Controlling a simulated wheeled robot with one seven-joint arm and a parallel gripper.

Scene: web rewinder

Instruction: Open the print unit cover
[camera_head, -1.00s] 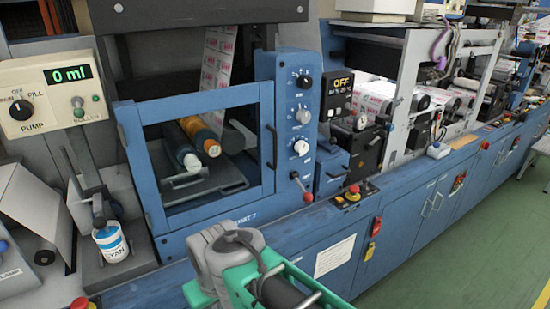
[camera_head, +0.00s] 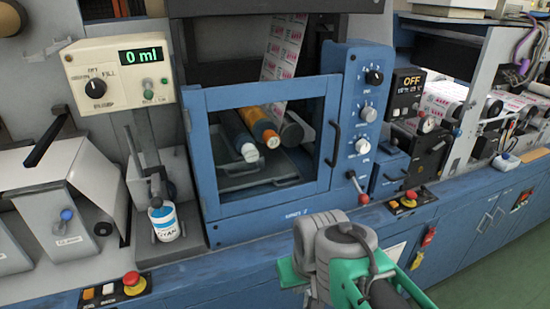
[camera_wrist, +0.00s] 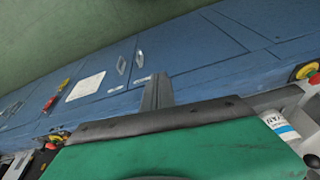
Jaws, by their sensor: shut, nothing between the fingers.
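The print unit cover (camera_head: 270,206) is a blue square frame around a see-through window, left of centre in the head view. It looks shut. A dark upright handle (camera_head: 334,144) sits on its right edge. In the head view my arm is low, right of centre, below and apart from the cover; the fingertips are hidden there.
A red-knobbed lever (camera_head: 363,198) and a dial panel (camera_head: 367,110) stand right of the cover. Left are a pump box (camera_head: 120,75) and a white-and-blue can (camera_head: 164,222). A red stop button (camera_head: 132,283) is at lower left. Green floor (camera_head: 480,275) is free at lower right.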

